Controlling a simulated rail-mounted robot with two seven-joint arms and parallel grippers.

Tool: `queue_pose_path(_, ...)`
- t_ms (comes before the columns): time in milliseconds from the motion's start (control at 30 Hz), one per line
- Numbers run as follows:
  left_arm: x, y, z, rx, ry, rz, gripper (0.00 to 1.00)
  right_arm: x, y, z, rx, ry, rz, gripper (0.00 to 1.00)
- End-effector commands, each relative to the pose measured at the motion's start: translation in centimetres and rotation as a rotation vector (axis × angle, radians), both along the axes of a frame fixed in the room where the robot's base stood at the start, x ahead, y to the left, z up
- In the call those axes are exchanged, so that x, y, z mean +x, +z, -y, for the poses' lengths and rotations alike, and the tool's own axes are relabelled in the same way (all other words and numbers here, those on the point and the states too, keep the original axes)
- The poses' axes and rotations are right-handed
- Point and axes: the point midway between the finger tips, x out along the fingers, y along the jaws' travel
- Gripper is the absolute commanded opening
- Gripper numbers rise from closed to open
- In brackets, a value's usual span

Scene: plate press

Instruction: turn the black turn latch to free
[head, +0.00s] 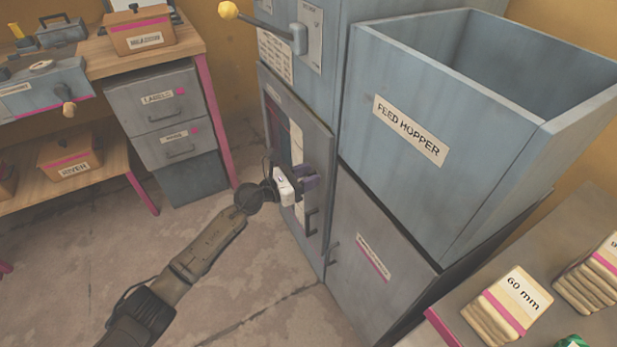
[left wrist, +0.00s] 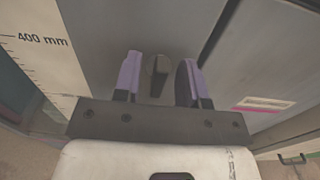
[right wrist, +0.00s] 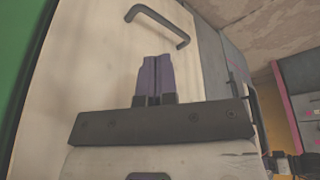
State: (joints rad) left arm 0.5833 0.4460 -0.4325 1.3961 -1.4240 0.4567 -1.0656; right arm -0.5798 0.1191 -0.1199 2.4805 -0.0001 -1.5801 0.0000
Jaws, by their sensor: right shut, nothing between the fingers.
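The black turn latch (left wrist: 157,75) shows in the left wrist view on a grey door (left wrist: 105,50). My left gripper (left wrist: 158,82) is open, with its purple fingers on either side of the latch and gaps on both sides. In the head view my left gripper (head: 309,178) is at the narrow cabinet door (head: 322,140), and it hides the latch there. In the right wrist view my right gripper (right wrist: 155,75) is shut and empty, in front of a pale panel (right wrist: 80,60) with a dark handle (right wrist: 160,22).
The feed hopper (head: 405,130) stands right of the door. A lever with a yellow knob (head: 228,10) sticks out above. A scale (left wrist: 40,55) marked 400 mm lies beside the latch. A stack labelled 60 mm (head: 508,305) is at lower right. The floor (head: 265,260) in front is clear.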

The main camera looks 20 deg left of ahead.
Motion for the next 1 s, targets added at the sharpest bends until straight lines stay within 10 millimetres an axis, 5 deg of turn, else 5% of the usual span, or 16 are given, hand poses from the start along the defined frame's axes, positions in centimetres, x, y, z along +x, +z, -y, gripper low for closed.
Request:
queue_pose_path(333,0.15,0.00,0.15,0.000,0.000,0.000,0.38,-0.01,-0.08,-0.01,0.000,0.000,0.000,0.00)
queue_pose_path(733,0.14,0.00,0.14,0.000,0.000,0.000,0.00,-0.01,-0.09,0.00,0.000,0.000,-0.001,0.00)
queue_pose_path(1000,0.15,0.06,0.12,-0.006,0.000,-0.005,0.00,-0.02,0.07,0.01,0.000,0.001,-0.001,0.00)
